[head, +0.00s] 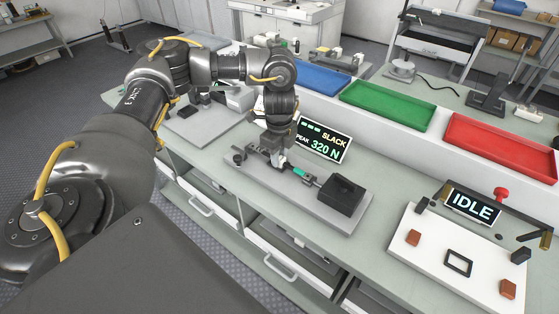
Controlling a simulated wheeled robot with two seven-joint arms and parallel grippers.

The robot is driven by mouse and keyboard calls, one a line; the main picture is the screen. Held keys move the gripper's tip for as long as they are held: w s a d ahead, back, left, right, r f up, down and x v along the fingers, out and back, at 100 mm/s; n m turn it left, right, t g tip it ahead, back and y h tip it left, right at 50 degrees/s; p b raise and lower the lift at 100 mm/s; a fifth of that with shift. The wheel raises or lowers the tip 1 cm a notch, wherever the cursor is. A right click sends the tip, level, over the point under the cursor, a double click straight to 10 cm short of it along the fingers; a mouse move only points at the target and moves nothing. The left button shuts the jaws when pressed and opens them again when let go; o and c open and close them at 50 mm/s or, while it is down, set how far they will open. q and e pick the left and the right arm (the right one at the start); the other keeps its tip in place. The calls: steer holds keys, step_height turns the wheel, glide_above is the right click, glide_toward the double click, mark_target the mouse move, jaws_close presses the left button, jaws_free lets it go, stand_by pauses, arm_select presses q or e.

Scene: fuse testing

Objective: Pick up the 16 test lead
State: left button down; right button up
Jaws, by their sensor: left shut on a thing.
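My left gripper (279,163) reaches down over the grey pull-test fixture (240,180) on the bench. It is shut on a thin lead whose green piece (299,172) shows just right of the fingertips. I take this for the test lead; no number is readable on it, and the fingers hide part of it. The lead lies in line with a dark rod running to the black block (343,193) at the fixture's right end. Whether it is clear of the fixture cannot be told. My right gripper is not in view.
A display (324,139) behind the fixture reads SLACK, PEAK 320 N. A white board (425,252) with an IDLE display (474,207) stands at right. Blue (320,79), green (388,107) and red (500,147) trays line the back.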

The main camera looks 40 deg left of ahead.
arm_select(q)
steer(key=shift+r, duration=0.1)
steer(key=shift+w+r, duration=0.1)
steer(key=shift+r, duration=0.45)
steer(key=s+d+r, duration=0.2)
steer(key=s+r, duration=0.4)
steer(key=s+d+r, duration=0.3)
steer(key=s+r, duration=0.2)
steer(key=s, duration=0.2)
steer(key=shift+d+r, duration=0.25)
steer(key=shift+r, duration=0.1)
